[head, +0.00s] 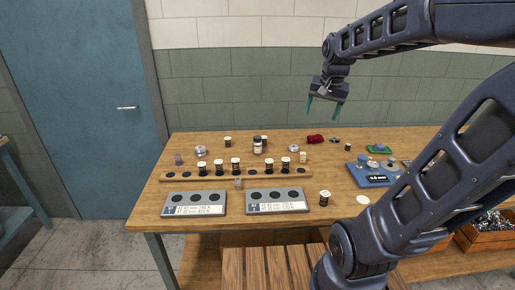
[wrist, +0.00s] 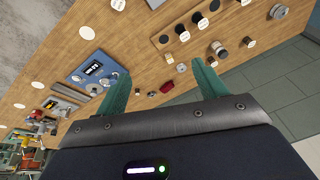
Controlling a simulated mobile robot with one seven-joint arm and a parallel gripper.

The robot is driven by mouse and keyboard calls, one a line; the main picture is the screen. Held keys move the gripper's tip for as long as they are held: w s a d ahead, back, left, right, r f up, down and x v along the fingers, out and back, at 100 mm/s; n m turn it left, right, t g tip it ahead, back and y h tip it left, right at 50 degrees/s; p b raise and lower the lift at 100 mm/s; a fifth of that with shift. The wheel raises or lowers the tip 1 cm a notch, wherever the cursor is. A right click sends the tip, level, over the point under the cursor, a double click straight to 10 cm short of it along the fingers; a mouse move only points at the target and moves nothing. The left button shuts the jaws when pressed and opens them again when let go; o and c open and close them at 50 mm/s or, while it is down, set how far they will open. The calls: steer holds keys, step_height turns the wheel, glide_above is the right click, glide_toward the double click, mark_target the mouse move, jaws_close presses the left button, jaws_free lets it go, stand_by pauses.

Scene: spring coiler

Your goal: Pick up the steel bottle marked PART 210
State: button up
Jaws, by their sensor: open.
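Several small dark bottles with pale tops stand in and around a long wooden rack (head: 170,178) on the workbench. A larger bottle with a pale label (head: 257,145) stands behind the rack, and a lone dark bottle (head: 324,198) stands at the front right. The lettering is too small to read, so I cannot tell which bottle is PART 210. My gripper (head: 322,108) is open and empty, high above the back of the bench, right of the rack. In the wrist view its green fingers (wrist: 160,80) are spread, with nothing between them but the bench below.
Two grey trays with labels (head: 194,204) (head: 278,201) lie at the front. A blue scale (head: 372,177) stands on the right. A red object (head: 315,139) lies at the back, below my gripper. My arm hides part of the bench's right side. Wooden crates (head: 490,230) stand lower right.

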steer(key=w+a+f+m+g, duration=0.1)
steer(key=w+a+m, duration=0.3)
steer(key=w, duration=0.8)
steer(key=m+g, duration=0.3)
steer(key=m, duration=0.6)
glide_above(257, 137)
steer(key=f, duration=1.3)
steer(key=s+f, duration=0.1)
steer(key=f, duration=0.6)
steer(key=shift+d+f, duration=0.25)
steer(key=shift+f, duration=0.05)
steer(key=shift+w+a+f, duration=0.1)
steer(key=shift+w+f, duration=0.05)
steer(key=shift+f, duration=0.3)
step_height(257, 137, down, 4)
steer(key=shift+f, duration=0.15)
steer(key=shift+w+f, duration=0.2)
steer(key=shift+f, duration=1.3)
steer(key=shift+w+f, duration=0.2)
steer(key=shift+f, duration=1.3)
steer(key=c, duration=1.2)
steer(key=shift+r, duration=0.15)
steer(key=shift+c, duration=0.2)
